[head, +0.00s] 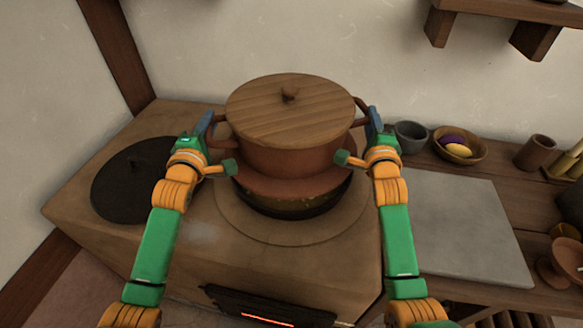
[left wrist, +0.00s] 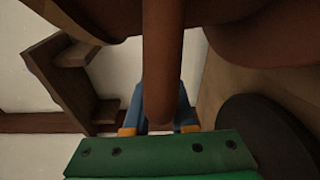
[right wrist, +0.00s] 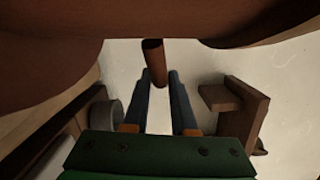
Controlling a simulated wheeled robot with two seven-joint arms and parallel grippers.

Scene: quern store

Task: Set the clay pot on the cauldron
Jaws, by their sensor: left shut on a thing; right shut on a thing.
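The reddish-brown clay pot (head: 285,157), with a round wooden lid (head: 292,113) on top, is upright over the dark cauldron (head: 292,207) set in the stove top. The pot hides most of the cauldron; I cannot tell whether they touch. My left gripper (head: 208,124) is shut on the pot's left handle, which shows as a brown bar (left wrist: 162,60) between its fingers in the left wrist view. My right gripper (head: 373,119) is shut on the right handle; its end (right wrist: 153,55) shows at the fingers in the right wrist view.
A dark round lid (head: 128,182) lies on the stove (head: 190,245) at the left. A grey slab (head: 460,225) lies on the wooden counter at the right, with a grey cup (head: 411,138) and a bowl of fruit (head: 470,157) behind it. A fire opening (head: 262,306) glows in front.

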